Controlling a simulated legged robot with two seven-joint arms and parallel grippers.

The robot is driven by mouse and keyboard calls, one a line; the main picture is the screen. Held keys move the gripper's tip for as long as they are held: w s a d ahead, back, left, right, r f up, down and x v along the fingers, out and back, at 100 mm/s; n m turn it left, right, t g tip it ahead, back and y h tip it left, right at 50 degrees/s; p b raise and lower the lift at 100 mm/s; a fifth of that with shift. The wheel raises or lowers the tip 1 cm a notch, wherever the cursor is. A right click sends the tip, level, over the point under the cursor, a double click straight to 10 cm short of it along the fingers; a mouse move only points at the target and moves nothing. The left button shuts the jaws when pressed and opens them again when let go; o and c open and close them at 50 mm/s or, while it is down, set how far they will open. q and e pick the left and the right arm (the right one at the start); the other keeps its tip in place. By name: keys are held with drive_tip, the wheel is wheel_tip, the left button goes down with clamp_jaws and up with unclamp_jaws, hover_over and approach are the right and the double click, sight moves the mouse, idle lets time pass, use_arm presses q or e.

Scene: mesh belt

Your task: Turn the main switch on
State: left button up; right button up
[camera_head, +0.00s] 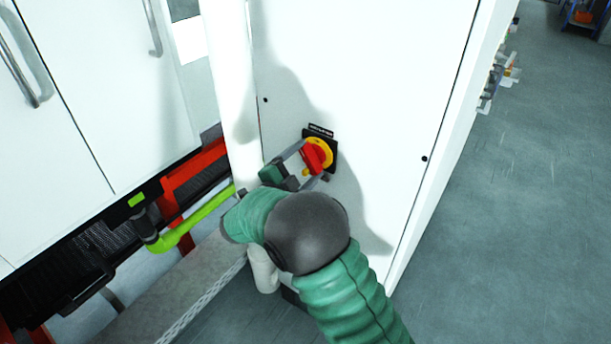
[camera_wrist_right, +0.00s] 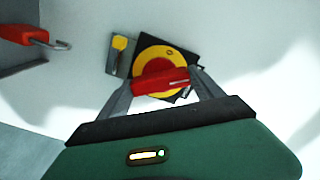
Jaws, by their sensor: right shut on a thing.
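The main switch (camera_head: 317,155) is a red rotary handle on a yellow disc with a black backing plate, mounted on the white cabinet panel. My right gripper (camera_head: 306,160) reaches it from the lower left, one finger on each side of the red handle. In the right wrist view the red handle (camera_wrist_right: 160,82) lies nearly level, slightly tilted, between the two fingertips of my right gripper (camera_wrist_right: 160,90), which is shut on it. My left gripper is not in view.
A black label (camera_head: 321,131) sits above the switch. The white cabinet (camera_head: 370,70) fills the middle. A white vertical pipe (camera_head: 232,90) stands to its left, beside a lime-green tube (camera_head: 190,225) and a belt (camera_head: 190,290). A red padlock-like hook (camera_wrist_right: 35,37) shows in the wrist view.

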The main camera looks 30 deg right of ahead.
drive_tip(key=m+b, duration=0.3)
drive_tip(key=b, duration=0.2)
drive_tip(key=m+b, duration=0.2)
drive_tip(key=b, duration=0.1)
drive_tip(key=shift+f+m, duration=0.3)
drive_tip(key=shift+f, duration=0.05)
drive_tip(key=shift+r+m+b, duration=0.2)
drive_tip(key=shift+m+b, duration=0.5)
drive_tip(key=shift+b, duration=0.35)
drive_tip(key=o, duration=1.4)
drive_tip(key=shift+c, duration=0.2)
drive_tip(key=shift+r, duration=0.1)
drive_tip(key=v, duration=1.7)
